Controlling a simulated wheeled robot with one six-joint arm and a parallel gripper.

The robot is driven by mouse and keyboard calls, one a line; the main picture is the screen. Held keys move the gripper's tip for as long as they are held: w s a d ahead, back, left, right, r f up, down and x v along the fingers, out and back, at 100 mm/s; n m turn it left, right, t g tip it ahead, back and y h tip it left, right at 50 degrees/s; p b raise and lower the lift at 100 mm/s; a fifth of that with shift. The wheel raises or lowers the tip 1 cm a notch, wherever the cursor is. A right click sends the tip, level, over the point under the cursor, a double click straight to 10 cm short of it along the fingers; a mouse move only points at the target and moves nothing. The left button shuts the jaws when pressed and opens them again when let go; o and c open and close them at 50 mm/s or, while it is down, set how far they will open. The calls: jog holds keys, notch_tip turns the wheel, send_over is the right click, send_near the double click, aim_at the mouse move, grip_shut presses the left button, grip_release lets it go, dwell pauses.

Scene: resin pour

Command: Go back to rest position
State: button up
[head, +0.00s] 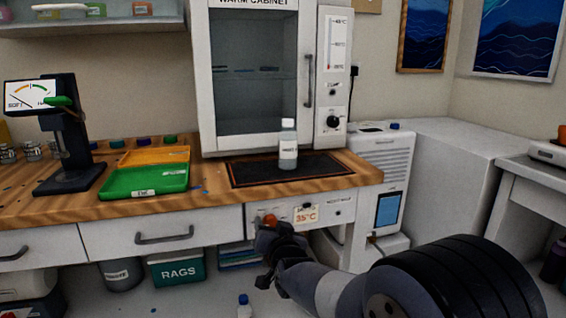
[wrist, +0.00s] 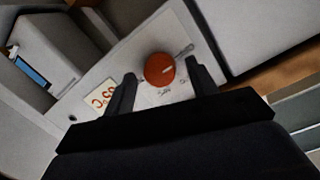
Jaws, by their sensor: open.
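My gripper (head: 268,232) is in front of the white control panel (head: 332,212) under the bench edge. In the wrist view its two fingers (wrist: 158,82) are open, one on each side of a round orange-red knob (wrist: 159,68). The knob shows just above the gripper in the head view (head: 270,219). I cannot tell whether the fingers touch it.
A clear capped bottle (head: 288,150) stands on the dark mat (head: 245,175) before the warm cabinet (head: 208,75). A green and orange tray (head: 115,184) and a gauge stand (head: 70,150) are on the bench at left. A small bottle (head: 245,308) is low in front.

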jog(key=m, duration=0.3)
jog(key=shift+y, duration=0.3)
jog(key=shift+d+m+y+p, duration=0.1)
jog(key=shift+m+y+p, duration=0.3)
jog(key=shift+m+p, duration=1.2)
jog(key=shift+m, duration=0.3)
